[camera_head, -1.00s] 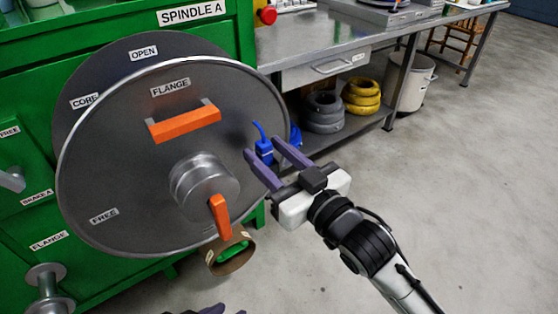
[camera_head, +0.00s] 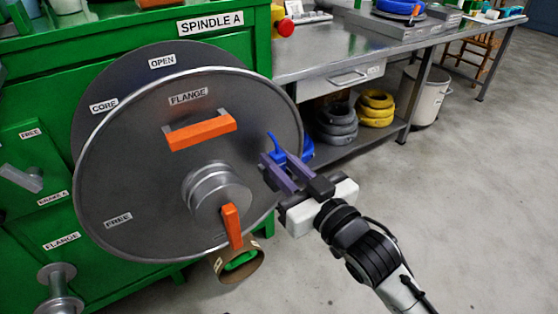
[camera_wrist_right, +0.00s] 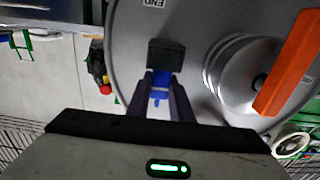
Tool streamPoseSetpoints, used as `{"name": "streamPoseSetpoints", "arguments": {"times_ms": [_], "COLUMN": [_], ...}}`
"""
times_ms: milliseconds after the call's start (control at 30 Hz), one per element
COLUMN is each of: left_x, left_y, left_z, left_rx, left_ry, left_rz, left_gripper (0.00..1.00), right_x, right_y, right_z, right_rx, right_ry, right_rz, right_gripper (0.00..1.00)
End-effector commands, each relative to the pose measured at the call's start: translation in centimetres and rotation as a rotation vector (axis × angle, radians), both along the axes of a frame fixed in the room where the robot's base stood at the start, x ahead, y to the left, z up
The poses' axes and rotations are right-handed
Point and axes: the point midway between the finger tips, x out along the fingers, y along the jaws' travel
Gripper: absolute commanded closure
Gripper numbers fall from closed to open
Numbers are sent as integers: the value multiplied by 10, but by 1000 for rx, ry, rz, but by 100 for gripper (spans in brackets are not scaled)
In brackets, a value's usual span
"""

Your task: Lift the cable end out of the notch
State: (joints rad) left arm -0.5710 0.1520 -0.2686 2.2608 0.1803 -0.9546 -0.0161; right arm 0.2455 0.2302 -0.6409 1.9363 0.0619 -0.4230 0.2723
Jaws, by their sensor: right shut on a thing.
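The blue cable end (camera_head: 275,146) shows at the right rim of the big grey flange (camera_head: 130,185), with a thin tip pointing up. My right gripper (camera_head: 272,170) reaches in from the right, its purple fingers shut on the cable end. The right wrist view shows the blue cable end (camera_wrist_right: 160,82) between both fingers, just below a black block (camera_wrist_right: 166,55) in front of the flange face. The notch itself is hidden, so I cannot tell whether the cable still sits in it. My left gripper is out of view.
The flange has an orange handle (camera_head: 201,132) and a central hub with an orange lever (camera_head: 232,226). A brown ring roll (camera_head: 238,262) hangs below. A metal workbench (camera_head: 350,50) with grey and yellow coils (camera_head: 376,108) beneath stands behind. The floor at right is clear.

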Motion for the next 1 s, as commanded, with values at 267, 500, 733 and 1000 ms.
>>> {"name": "streamPoseSetpoints", "arguments": {"times_ms": [267, 500, 733, 1000], "left_x": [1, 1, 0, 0], "left_y": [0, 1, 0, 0], "left_z": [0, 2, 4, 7], "left_rx": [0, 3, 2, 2], "left_ry": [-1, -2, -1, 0], "left_rz": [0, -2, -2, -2], "left_gripper": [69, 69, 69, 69], "right_x": [0, 0, 0, 0], "right_y": [0, 0, 0, 0], "right_z": [-1, 0, 3, 8], "right_rx": [-1, -1, 0, 2], "right_ry": [1, 1, 0, -4], "right_rz": [0, 0, 0, 0], "right_gripper": [100, 100, 100, 100]}}
